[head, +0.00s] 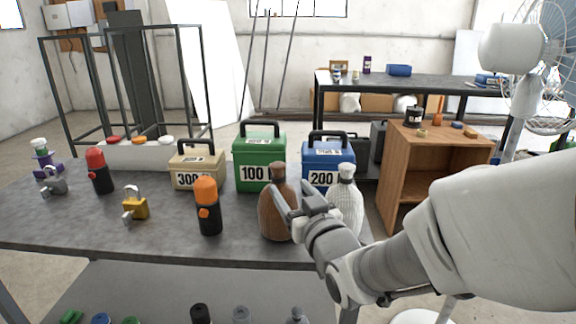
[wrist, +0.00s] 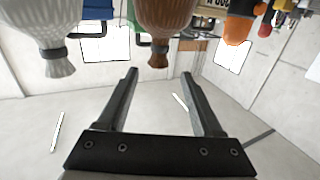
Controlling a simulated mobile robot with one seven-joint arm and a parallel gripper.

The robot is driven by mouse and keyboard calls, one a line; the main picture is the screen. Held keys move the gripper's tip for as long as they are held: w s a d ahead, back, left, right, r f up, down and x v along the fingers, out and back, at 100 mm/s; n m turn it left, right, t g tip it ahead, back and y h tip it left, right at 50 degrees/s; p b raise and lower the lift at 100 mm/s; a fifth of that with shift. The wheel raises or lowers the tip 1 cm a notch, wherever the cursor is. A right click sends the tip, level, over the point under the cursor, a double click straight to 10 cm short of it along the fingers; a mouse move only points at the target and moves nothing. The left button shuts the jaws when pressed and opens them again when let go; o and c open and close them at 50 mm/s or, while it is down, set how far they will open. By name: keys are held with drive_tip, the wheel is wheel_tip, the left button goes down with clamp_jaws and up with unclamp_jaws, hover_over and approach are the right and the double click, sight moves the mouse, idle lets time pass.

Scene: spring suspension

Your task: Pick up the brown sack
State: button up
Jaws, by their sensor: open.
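The brown sack (head: 272,220) stands upright near the front edge of the grey table, with a narrow tied neck. My gripper (head: 293,196) is at its upper right side in the head view and hides part of it. In the wrist view, which looks upside down, the brown sack (wrist: 165,20) hangs from the top edge with its neck pointing down between the lines of my fingers. My gripper (wrist: 159,73) is open, with nothing between its fingers. The tips appear just short of the sack's top; contact cannot be made out.
A white sack (head: 347,200) stands close to the right of the brown one. An orange-topped flask (head: 208,210) is to its left. Green (head: 259,150), blue (head: 328,155) and tan (head: 197,170) numbered boxes stand behind. A wooden cabinet (head: 440,165) is farther right.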

sight(280, 175)
drive_tip(key=shift+p+x, duration=0.95)
drive_tip(key=shift+p, duration=0.65)
drive_tip(key=shift+w+a+f+b, duration=0.1)
drive_tip(key=shift+w+a+b, duration=0.1)
drive_tip(key=shift+w+b, duration=0.3)
drive_tip(key=shift+f+x, duration=0.1)
drive_tip(key=shift+x, duration=1.5)
drive_tip(key=shift+f+x, duration=0.15)
drive_tip(key=shift+x, duration=1.45)
drive_tip(key=shift+d, duration=0.15)
clamp_jaws()
drive_tip(key=shift+r, duration=0.1)
